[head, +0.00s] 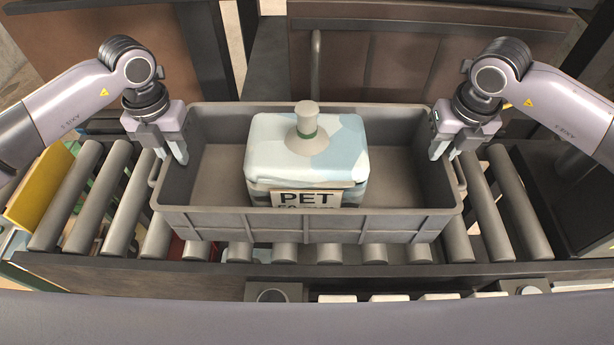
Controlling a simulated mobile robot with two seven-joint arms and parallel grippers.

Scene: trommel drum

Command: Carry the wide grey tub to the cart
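The wide grey tub (400,222) sits upright on a roller conveyor in the middle of the head view. It has a bar handle at its left end (154,172) and at its right end (461,176). A pale blue and white block with a knobbed top (265,150) and a "PET" label stands inside it. My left gripper (173,158) is at the tub's left end, its fingers apart and pointing down around the rim. My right gripper (443,157) is placed likewise at the right end, fingers apart. Whether the fingers touch the rim is unclear. I cannot make out the cart.
The conveyor rollers (92,200) extend left and right of the tub, with a dark rail (130,272) in front. A yellow panel (40,185) stands at the left. Brown panels (390,60) and a thin upright pipe (316,65) are behind the tub.

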